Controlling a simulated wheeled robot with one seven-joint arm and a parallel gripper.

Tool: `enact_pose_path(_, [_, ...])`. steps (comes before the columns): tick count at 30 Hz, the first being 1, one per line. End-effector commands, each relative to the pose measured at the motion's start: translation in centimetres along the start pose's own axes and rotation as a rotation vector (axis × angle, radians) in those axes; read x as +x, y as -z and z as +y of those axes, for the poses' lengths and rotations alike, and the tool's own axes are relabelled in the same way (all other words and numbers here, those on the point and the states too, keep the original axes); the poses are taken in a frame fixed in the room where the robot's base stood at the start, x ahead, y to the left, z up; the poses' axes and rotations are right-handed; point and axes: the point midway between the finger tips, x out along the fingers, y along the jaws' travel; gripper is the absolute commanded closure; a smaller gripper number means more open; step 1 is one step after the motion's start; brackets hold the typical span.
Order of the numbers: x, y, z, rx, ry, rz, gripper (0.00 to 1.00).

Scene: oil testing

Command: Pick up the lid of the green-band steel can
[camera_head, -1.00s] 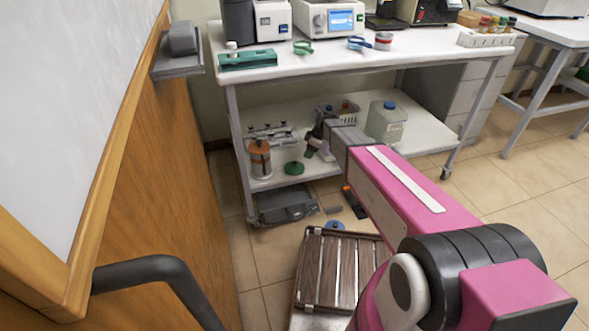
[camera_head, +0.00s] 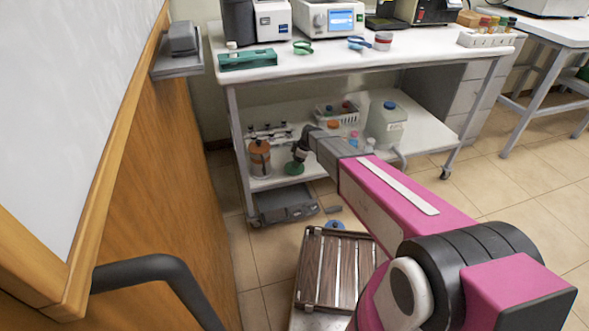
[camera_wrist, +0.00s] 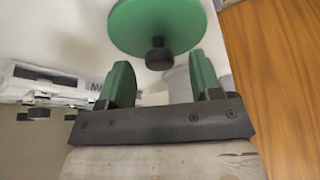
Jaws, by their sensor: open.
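A round green lid (camera_head: 294,168) with a dark knob shows on the lower shelf of the bench in the head view. In the wrist view the green lid (camera_wrist: 150,22) and its knob are large, just beyond my fingertips. My gripper (camera_head: 299,153) is close to the lid, partly in front of it in the head view. In the wrist view my gripper (camera_wrist: 160,72) is open, its two green fingers apart with the knob beyond the gap. No can body with a green band can be made out clearly; whether the lid sits on one I cannot tell.
An orange-topped canister (camera_head: 259,160) stands left of the lid. A jug with a blue cap (camera_head: 386,124) and a white basket (camera_head: 337,113) stand behind my arm. The shelf is under the bench top (camera_head: 420,50). A wooden slatted crate (camera_head: 338,270) is on the floor.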

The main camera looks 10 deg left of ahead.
Motion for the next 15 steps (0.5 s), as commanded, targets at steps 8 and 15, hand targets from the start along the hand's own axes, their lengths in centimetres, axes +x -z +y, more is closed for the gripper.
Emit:
enact_pose_path(8, [2.2, 0.0, 0.0, 0.0, 0.0, 0.0, 0.41])
enact_pose_path(15, [2.1, 0.0, 0.0, 0.0, 0.0, 0.0, 0.8])
